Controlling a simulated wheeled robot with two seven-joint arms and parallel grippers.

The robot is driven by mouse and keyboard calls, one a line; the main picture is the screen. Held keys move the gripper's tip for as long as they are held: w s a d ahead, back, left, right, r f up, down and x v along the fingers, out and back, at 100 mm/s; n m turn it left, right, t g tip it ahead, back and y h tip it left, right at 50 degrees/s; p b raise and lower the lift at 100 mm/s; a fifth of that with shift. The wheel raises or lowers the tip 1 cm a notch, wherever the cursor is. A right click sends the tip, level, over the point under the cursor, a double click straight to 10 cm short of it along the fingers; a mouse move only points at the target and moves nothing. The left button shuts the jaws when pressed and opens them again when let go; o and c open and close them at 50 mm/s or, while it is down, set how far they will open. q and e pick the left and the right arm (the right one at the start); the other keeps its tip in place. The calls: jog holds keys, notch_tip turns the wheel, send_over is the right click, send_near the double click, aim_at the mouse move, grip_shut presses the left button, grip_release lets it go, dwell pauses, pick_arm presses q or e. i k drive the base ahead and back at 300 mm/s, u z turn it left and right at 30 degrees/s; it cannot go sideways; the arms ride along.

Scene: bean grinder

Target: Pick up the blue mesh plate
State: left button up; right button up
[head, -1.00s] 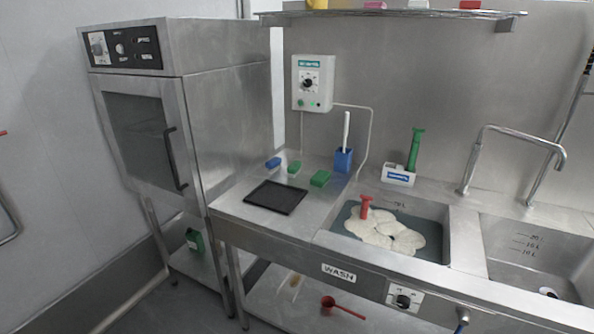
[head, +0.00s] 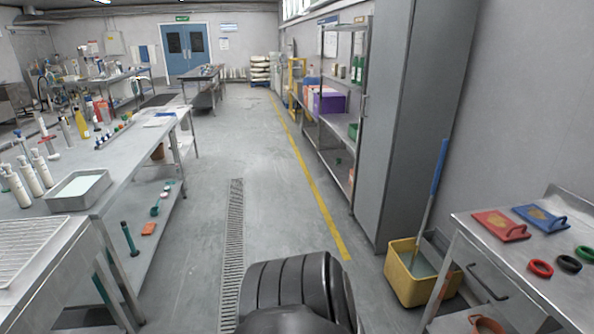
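A blue plate with a handle and a tan patch in its middle (head: 527,212) lies flat on the metal table at the right of the head view; it is the only blue plate I see, and its mesh is too small to make out. A similar red plate (head: 494,228) lies just left of it. Neither of my grippers is in view. Only a black ribbed part of my own body shows at the bottom middle.
The metal table (head: 547,271) at right also holds red, black and green rings. A yellow bucket (head: 404,283) with a blue-handled mop stands left of it, before a tall grey cabinet (head: 405,140). A long bench (head: 116,160) runs along the left. The grey aisle floor (head: 270,190) is clear.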

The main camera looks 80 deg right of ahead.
aim_at(536, 214)
jog(key=z, duration=4.95)
jog(key=k, duration=1.3)
jog(key=u, duration=0.2)
jog(key=i, duration=1.85)
jog(key=z, duration=0.8)
